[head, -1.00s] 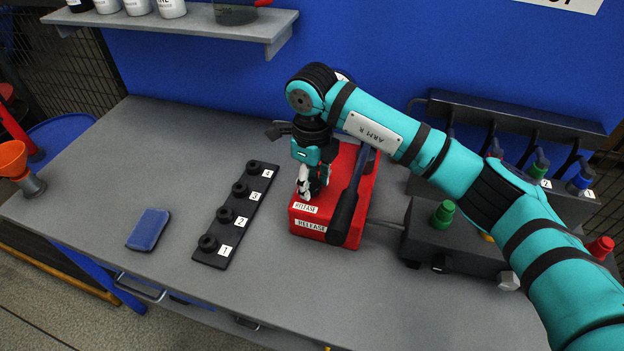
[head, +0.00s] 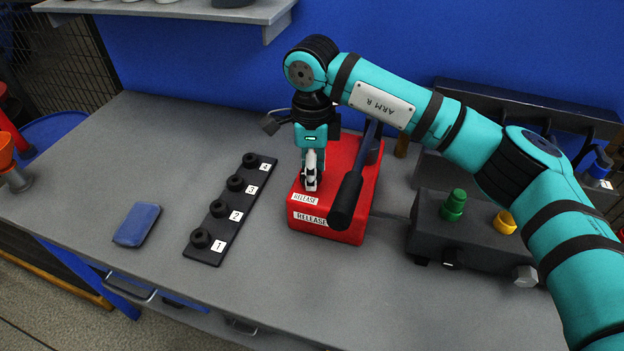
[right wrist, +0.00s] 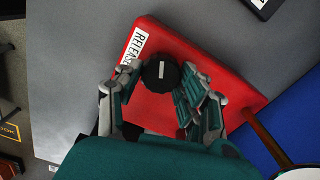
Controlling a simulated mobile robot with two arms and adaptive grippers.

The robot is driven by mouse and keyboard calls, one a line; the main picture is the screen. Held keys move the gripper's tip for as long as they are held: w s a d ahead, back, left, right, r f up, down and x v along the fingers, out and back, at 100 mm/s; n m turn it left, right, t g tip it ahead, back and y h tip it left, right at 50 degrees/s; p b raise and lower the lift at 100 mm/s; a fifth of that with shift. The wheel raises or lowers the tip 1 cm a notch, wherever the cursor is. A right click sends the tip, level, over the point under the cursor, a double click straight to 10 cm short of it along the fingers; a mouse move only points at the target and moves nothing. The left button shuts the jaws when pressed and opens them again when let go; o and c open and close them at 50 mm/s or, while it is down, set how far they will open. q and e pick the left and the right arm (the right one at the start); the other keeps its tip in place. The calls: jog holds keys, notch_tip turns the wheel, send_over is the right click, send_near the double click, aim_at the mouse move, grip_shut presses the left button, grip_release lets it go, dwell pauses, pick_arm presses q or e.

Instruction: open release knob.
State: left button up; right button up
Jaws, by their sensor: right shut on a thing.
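The red release box (head: 345,228) stands on the workbench with RELEASE labels on its top and front edges. The release knob (right wrist: 161,71) is round and black with a white mark on its top, near the label in the right wrist view. In the head view the knob is hidden behind my fingers. My right gripper (head: 310,184) points down over the box top. Its fingers are on both sides of the knob and shut on it. My left gripper is not in view.
A dark lever (head: 348,195) rises from the box just right of my gripper. A numbered black strip with knobs (head: 222,232) and a blue pad (head: 137,224) lie to the left. A dark block (head: 470,240) with green and yellow knobs stands right. The front bench area is clear.

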jog(key=n+b, duration=0.2)
jog(key=n, duration=0.1)
jog(key=shift+w+f, duration=0.1)
jog(key=shift+f, duration=0.05)
jog(key=n+b, duration=0.1)
jog(key=n, duration=0.2)
jog(key=shift+n+b, duration=0.3)
jog(key=shift+b, duration=0.1)
jog(key=n, duration=0.2)
jog(key=shift+r+n+b, duration=0.2)
jog(key=shift+n+b, duration=0.1)
jog(key=shift+b, duration=0.1)
jog(key=shift+w+a+n, duration=0.1)
jog(key=shift+n, duration=1.7)
jog(key=o, duration=1.2)
jog(key=shift+r, duration=0.25)
notch_tip(320, 180, up, 12)
jog(key=shift+f, duration=0.25)
